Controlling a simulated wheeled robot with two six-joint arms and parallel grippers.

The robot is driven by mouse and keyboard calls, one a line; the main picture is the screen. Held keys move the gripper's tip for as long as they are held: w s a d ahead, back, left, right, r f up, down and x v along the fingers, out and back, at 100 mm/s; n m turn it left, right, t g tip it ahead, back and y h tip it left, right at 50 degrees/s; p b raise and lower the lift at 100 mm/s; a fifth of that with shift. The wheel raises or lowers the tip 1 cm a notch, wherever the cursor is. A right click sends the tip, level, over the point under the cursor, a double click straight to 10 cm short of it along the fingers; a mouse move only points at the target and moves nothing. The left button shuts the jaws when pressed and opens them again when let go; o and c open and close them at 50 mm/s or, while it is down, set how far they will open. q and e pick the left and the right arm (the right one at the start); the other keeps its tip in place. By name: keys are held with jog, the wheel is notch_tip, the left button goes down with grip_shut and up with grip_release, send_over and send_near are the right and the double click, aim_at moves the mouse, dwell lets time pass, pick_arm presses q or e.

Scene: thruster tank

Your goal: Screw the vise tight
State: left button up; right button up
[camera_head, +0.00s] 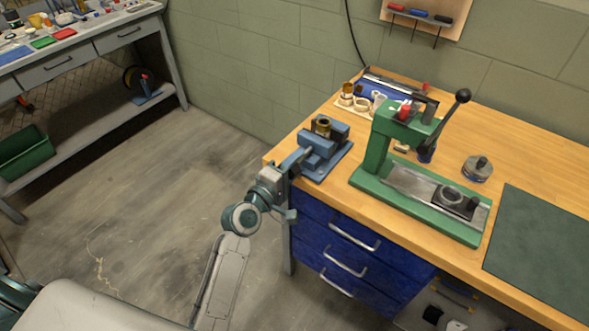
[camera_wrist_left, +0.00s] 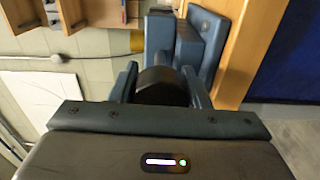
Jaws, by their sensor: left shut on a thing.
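The blue vise (camera_head: 336,160) sits at the left front corner of the wooden workbench. A brass-coloured cylindrical part (camera_head: 322,127) stands upright at its jaws; whether the jaws touch it is too small to tell. My left gripper (camera_head: 296,162) reaches the vise's left end from the front left. In the left wrist view, the gripper (camera_wrist_left: 160,88) is shut on a dark round knob (camera_wrist_left: 158,87) at the vise's end, one finger on each side. The vise body (camera_wrist_left: 193,38) shows behind the knob. The head view hides the knob. My right gripper is out of view.
A green press (camera_head: 375,150) with a black-knobbed lever stands right of the vise. A grey round piece (camera_head: 477,169) and a dark green mat (camera_head: 545,250) lie further right. Blue drawers (camera_head: 345,245) are below the bench. The floor left of it is clear.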

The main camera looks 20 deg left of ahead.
pick_arm(q)
jog(key=shift+f+m+b, duration=0.2)
jog(key=shift+m+b, duration=0.1)
jog(key=shift+m, duration=0.3)
jog(key=m+b, duration=0.1)
jog(key=m, duration=0.1)
jog(key=shift+m+b, duration=0.3)
jog(key=m+b, duration=0.1)
jog(key=m, duration=0.1)
jog(key=shift+f+m+b, duration=0.1)
jog(key=shift+m+b, duration=0.25)
jog(key=shift+m, duration=0.05)
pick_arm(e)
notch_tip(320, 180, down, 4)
pick_arm(q)
jog(key=m+b, duration=0.3)
jog(key=m, duration=0.2)
jog(key=shift+m, duration=0.3)
jog(key=shift+m+b, duration=0.3)
jog(key=shift+m, duration=0.1)
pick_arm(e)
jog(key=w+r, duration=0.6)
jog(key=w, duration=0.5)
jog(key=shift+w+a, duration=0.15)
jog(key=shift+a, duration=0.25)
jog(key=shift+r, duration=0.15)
pick_arm(q)
jog(key=o, duration=1)
jog(key=shift+c, duration=0.2)
jog(key=shift+s+a, duration=0.1)
